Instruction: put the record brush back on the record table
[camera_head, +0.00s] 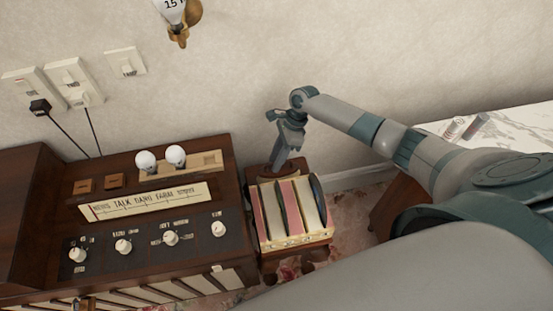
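My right arm reaches in from the right. Its gripper (276,167) points down at the back of a small dark wooden table (258,172), just behind a record crate on it. The fingertips are small and dark against the wood, so I cannot tell whether they are open or shut, or whether they touch the tabletop. I cannot make out the record brush; it may be hidden at the fingertips.
The record crate (293,240) holds several upright records and fills the table's front. A large wooden radio cabinet (145,215) stands close on the left. The wall with switches (125,62) is behind. A marble-topped table (505,128) with small items is at right.

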